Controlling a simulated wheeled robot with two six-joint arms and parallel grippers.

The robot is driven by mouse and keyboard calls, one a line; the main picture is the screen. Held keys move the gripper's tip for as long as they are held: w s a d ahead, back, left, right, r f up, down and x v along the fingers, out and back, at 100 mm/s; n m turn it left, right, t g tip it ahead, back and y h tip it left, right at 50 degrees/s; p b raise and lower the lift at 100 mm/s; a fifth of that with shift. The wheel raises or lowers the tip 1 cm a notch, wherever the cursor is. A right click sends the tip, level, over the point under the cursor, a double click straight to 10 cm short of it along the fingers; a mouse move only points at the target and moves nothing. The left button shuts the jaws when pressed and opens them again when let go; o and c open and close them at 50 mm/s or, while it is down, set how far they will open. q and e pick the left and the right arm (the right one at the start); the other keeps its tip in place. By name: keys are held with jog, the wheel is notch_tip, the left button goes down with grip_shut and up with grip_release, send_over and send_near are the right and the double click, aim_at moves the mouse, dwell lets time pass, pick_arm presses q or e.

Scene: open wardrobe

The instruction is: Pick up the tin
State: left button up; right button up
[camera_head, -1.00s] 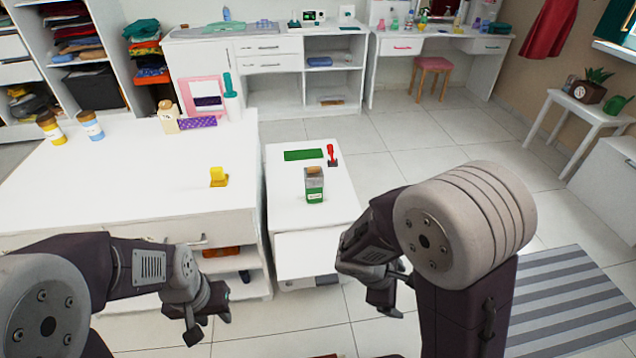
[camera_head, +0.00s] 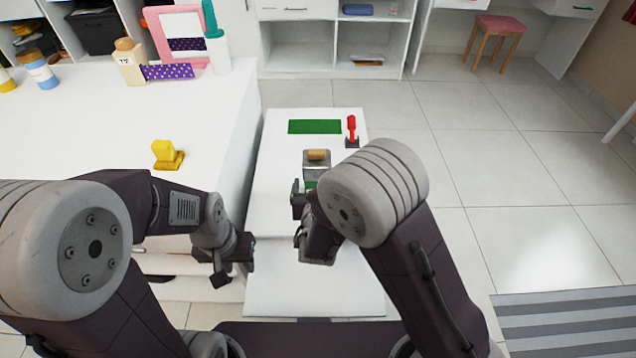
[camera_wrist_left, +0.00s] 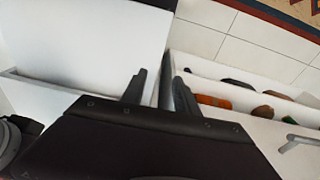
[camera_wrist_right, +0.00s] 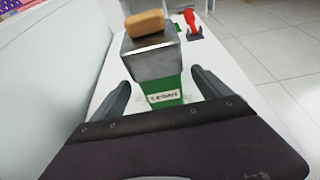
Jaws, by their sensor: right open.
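In the right wrist view the tin (camera_wrist_right: 152,58) lies ahead between the two spread fingers, with a visible gap on each side. My left gripper (camera_head: 236,262) is open and empty, low at the front of the white furniture; its spread fingers also show in the left wrist view (camera_wrist_left: 158,92).
A green mat (camera_head: 314,127) and a red-handled tool (camera_head: 351,131) lie behind the tin. A yellow object (camera_head: 167,155) stands on the larger white counter (camera_head: 215,120) to the left. Open floor (camera_head: 470,180) lies to the right.

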jog(key=shift+w+f, duration=0.2)
jog(key=shift+w, duration=0.1)
jog(key=b+x, duration=0.1)
jog(key=x, duration=0.3)
jog(key=shift+w+f+b, duration=0.1)
jog(key=shift+f+b, duration=0.1)
jog(key=shift+b, duration=0.2)
jog(key=shift+w+a+f, duration=0.1)
jog(key=shift+w, duration=0.3)
jog(key=c, duration=1.4)
jog(key=shift+o, duration=0.2)
jog(key=shift+r+p, duration=1)
jog(key=shift+r, duration=1.1)
jog(key=shift+s+r, duration=0.1)
jog(key=shift+r, duration=0.15)
jog(key=s+d+r+b, duration=0.4)
jog(key=s+d+r, duration=0.2)
jog(key=s+d, duration=0.1)
jog(key=shift+s+d+r, duration=0.25)
jog(key=shift+s+d, duration=0.1)
jog(key=shift+d, duration=0.5)
